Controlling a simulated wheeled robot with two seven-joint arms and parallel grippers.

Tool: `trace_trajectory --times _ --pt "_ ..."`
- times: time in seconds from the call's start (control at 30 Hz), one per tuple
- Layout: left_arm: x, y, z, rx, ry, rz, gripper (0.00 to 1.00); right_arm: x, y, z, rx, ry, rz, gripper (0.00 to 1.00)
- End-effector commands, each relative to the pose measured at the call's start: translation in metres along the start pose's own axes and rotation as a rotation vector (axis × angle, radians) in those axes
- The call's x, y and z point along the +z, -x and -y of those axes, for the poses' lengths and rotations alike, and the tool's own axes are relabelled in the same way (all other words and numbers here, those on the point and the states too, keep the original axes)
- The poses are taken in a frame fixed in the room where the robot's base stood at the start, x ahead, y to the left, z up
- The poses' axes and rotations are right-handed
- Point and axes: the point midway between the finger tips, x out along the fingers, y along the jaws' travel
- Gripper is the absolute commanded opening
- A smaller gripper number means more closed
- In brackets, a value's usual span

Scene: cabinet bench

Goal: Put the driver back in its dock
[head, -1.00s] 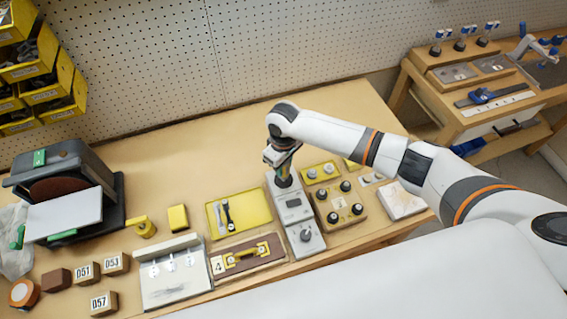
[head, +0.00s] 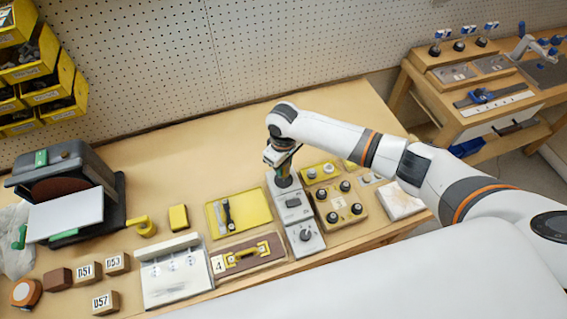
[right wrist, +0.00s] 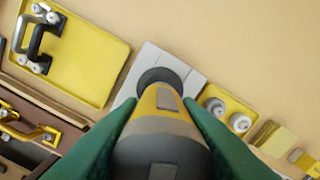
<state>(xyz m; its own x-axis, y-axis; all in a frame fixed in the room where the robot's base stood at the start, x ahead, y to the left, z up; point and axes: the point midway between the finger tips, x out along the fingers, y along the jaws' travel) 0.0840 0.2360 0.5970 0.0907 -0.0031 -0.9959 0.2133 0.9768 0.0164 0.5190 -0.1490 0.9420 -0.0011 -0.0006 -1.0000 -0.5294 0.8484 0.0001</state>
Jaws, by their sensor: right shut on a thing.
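The driver, yellow and dark grey, stands in my right gripper (head: 281,157). In the right wrist view the two green fingers close on both sides of the driver (right wrist: 164,125). Its far end meets a dark round collar at the back end of the long light-grey dock (head: 308,240), which also shows in the right wrist view (right wrist: 194,80). The driver looks about upright there. The gripper hides part of it, so I cannot tell how deep it sits. My left gripper is not in view.
A yellow tray (head: 258,203) with a dark handle lies left of the dock. A wooden block with black knobs (head: 341,208) stands close on the right. A brown panel with a yellow handle (head: 230,262) lies in front left. The bench behind is clear.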

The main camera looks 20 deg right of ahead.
Motion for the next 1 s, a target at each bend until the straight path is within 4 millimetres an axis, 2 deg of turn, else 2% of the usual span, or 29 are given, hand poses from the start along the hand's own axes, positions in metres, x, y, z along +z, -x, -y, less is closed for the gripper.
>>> trace_trajectory --times 0.6,1.0 --pt "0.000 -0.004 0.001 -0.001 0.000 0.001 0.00 0.000 -0.012 0.000 0.001 -0.001 0.001 0.10" --pt "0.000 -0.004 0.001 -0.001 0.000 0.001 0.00 0.000 -0.013 0.000 0.000 0.000 0.001 0.10"
